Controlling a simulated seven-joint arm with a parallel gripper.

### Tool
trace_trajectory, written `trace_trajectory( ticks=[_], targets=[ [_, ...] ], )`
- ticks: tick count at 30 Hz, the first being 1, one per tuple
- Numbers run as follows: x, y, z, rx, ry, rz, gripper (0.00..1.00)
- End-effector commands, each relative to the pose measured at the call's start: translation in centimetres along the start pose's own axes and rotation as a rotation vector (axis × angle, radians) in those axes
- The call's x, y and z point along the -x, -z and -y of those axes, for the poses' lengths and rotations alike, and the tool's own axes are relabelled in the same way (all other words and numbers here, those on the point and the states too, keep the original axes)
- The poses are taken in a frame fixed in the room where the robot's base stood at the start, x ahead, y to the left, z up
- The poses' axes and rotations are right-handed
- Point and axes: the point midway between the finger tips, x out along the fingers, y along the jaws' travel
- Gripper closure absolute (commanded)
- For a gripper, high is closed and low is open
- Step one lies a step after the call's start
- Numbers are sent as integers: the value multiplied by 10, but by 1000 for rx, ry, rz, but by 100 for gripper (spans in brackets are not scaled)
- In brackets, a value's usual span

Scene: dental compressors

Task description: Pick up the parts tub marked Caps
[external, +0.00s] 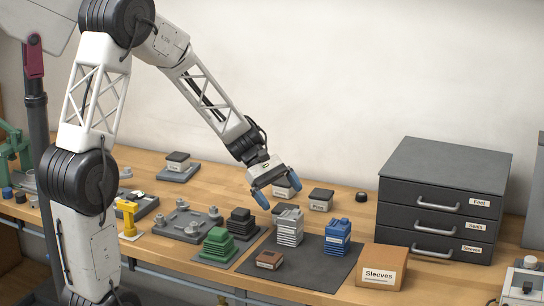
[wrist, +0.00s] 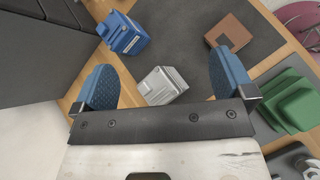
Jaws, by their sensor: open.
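My gripper (external: 278,192) is open and empty above the bench, with blue fingertips; they also show in the wrist view (wrist: 164,78). No label that I can read for sure says Caps. Small white tubs with dark lids stand behind the dark mat: one (external: 286,190) partly behind my gripper, one (external: 321,202) to its right with a label too small to read surely. Another dark-lidded tub (external: 178,160) sits on a grey plate at back left. A small brown tub (external: 270,260) with a tiny label lies on the mat; it also shows in the wrist view (wrist: 229,32).
A grey ribbed block (external: 289,228) and a blue block (external: 338,236) stand on the dark mat (external: 310,268). Green (external: 218,243) and black (external: 241,222) blocks stand left. A Sleeves box (external: 383,267) and dark drawer unit (external: 440,200) are at right.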

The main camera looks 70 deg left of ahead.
Motion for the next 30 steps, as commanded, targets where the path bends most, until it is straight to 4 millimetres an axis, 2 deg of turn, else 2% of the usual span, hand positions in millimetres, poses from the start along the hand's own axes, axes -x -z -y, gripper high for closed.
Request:
trace_trajectory(
  ticks=[1,9,15,21,30],
  targets=[
    [5,19,-4,53,-29,20,0],
    [34,106,-26,308,-195,128,0],
    [53,162,-31,453,-300,199,0],
    [65,191,-32,526,-355,235,0],
    [67,197,-32,541,-368,245,0]
  ],
)
